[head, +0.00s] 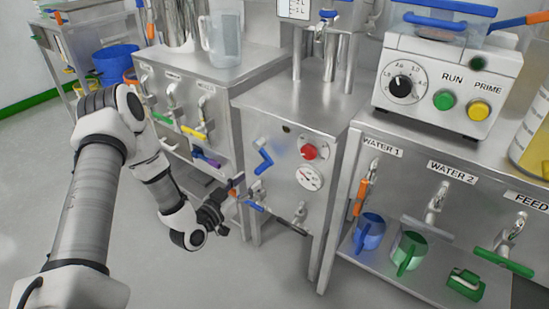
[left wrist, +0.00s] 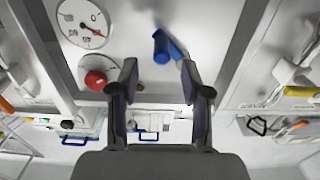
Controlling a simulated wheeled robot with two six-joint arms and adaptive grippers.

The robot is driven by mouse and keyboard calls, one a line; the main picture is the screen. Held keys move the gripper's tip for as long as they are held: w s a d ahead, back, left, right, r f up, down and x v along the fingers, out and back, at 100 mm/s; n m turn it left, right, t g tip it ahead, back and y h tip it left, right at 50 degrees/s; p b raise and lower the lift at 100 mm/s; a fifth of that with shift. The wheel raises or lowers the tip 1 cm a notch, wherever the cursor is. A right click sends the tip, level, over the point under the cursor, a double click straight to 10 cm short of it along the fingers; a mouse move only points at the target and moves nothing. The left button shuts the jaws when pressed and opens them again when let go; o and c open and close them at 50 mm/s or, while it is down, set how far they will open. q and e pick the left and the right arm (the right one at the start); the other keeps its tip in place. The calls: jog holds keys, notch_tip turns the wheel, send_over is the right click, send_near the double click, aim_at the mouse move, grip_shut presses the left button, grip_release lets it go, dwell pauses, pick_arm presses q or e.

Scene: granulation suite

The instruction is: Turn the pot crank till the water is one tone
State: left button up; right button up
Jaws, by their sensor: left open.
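The blue crank (head: 263,160) sits on the front panel of the steel cabinet (head: 285,118), left of a red knob (head: 309,152) and a gauge (head: 309,178). My left gripper (head: 230,205) is low and to the left of the crank in the head view, apart from the panel. In the left wrist view its two fingers (left wrist: 158,72) are spread, and the blue crank (left wrist: 162,47) shows beyond them, between the tips; whether they touch it I cannot tell. A steel vessel (head: 328,42) stands above the cabinet; its water is not visible. My right gripper is not in view.
A valve with a blue lever (head: 252,205) and a black-handled tap (head: 296,221) stick out low on the cabinet. Taps with coloured handles line the left bench (head: 183,105) and right bench. Blue (head: 369,232) and green (head: 408,251) jugs stand on the right shelf. The left floor is clear.

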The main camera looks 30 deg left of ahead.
aim_at(256, 173)
pick_arm(q)
jog(key=shift+a+r, duration=0.1)
jog(key=w+b, duration=0.1)
jog(key=w, duration=0.3)
jog(key=w+b, duration=0.1)
jog(key=w, duration=0.1)
jog(key=shift+w+d+b, duration=0.3)
jog(key=shift+w+b, duration=0.05)
jog(key=shift+w, duration=0.25)
grip_shut()
